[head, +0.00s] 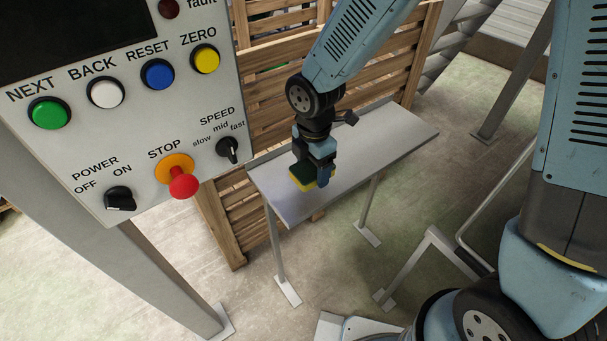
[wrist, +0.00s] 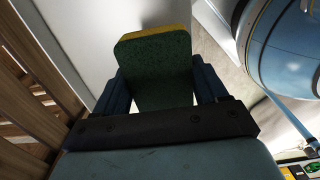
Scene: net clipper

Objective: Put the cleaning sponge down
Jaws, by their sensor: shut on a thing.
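The cleaning sponge (head: 303,179) is green with a yellow layer. My gripper (head: 316,168) is shut on it, over the left part of the narrow grey table (head: 375,148) in the head view. The sponge looks close to the tabletop; I cannot tell whether it touches. In the wrist view the sponge (wrist: 155,62) sits between the two blue fingers of my gripper (wrist: 160,85), with its green face toward the camera and a yellow edge at the top. The pale grey tabletop (wrist: 95,30) shows behind it.
A control panel (head: 130,120) with coloured buttons, knobs and a red stop button stands at the left. Wooden slatted crates (head: 385,65) stand behind the table. The tabletop right of my gripper is clear. A metal frame (head: 430,255) stands in front at the right.

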